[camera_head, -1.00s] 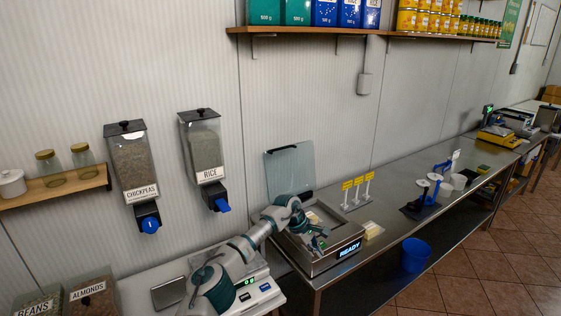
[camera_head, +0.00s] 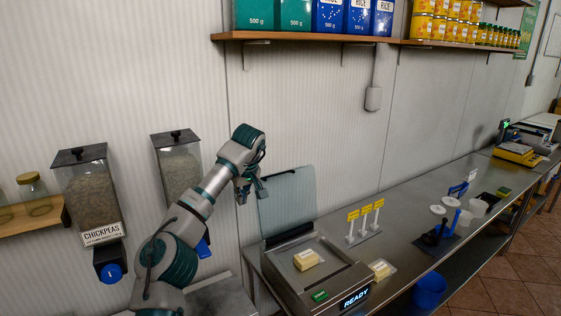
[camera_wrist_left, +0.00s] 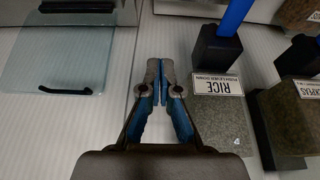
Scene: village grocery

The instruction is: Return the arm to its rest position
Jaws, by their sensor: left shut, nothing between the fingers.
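My left arm rises from the lower left of the head view, and its gripper (camera_head: 252,190) hangs in the air in front of the wall. It is to the right of the rice dispenser (camera_head: 180,170) and beside the raised glass lid (camera_head: 287,203). In the left wrist view the gripper (camera_wrist_left: 158,70) is shut, fingertips together, with nothing between them. The rice dispenser's label (camera_wrist_left: 217,86) shows right of the fingers there, and the glass lid (camera_wrist_left: 55,68) shows at the left. The arm partly hides the rice dispenser in the head view. My right gripper is in neither view.
A steel machine reading READY (camera_head: 318,275) stands below, with a pale block (camera_head: 307,259) on it. A wrapped block (camera_head: 381,269) lies beside it. The chickpeas dispenser (camera_head: 88,195) hangs at left. A shelf (camera_head: 310,37) with packages is above.

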